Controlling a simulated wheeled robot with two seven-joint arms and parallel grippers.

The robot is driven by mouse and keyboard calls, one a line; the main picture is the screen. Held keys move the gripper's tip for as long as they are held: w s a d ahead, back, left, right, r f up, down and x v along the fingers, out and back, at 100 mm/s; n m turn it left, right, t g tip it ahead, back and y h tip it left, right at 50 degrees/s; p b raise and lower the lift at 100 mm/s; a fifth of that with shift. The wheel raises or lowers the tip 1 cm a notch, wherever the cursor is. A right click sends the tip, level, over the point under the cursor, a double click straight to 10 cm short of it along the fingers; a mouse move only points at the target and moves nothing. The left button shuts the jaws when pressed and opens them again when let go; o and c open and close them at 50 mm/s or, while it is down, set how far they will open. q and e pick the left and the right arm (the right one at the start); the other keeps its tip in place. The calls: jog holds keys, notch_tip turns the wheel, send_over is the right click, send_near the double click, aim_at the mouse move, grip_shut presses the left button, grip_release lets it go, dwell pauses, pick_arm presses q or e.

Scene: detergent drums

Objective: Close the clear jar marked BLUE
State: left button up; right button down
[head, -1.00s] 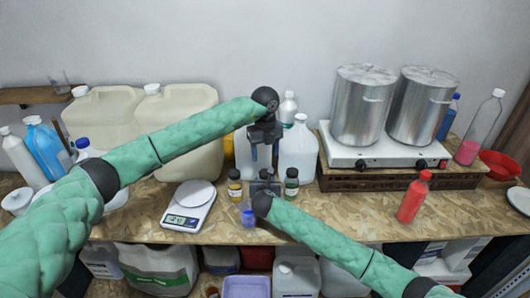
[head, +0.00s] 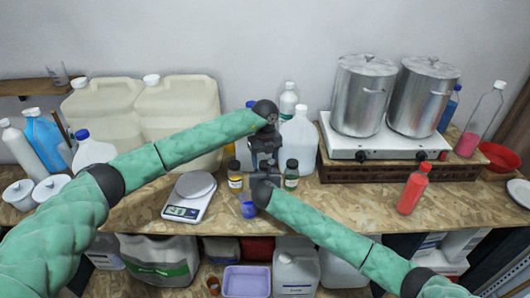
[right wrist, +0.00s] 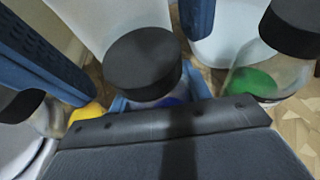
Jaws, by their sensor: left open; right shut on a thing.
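The clear jar marked BLUE (right wrist: 160,101) stands between the jars with yellow and green contents, with blue showing inside in the right wrist view; its label is hidden. A black lid (right wrist: 143,62) covers its mouth; I cannot tell whether it is tight. My right gripper (head: 264,178) is shut around the jar from the front. My left gripper (head: 265,160) is above the jar. Its blue fingers stand open and apart on either side of the lid in the right wrist view. In the head view the grippers largely hide the jar and lid.
A black-capped yellow jar (head: 235,178) stands left and a black-capped green jar (head: 291,176) right, both close. A scale (head: 190,197) stands left, a red bottle (head: 412,190) right. White jugs (head: 298,140) stand behind.

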pick_arm(q)
jog(key=shift+f, duration=0.3)
jog(key=c, duration=1)
jog(key=m, duration=0.9)
jog(key=shift+m, duration=0.4)
jog(key=o, duration=1.1)
jog(key=shift+c, duration=0.2)
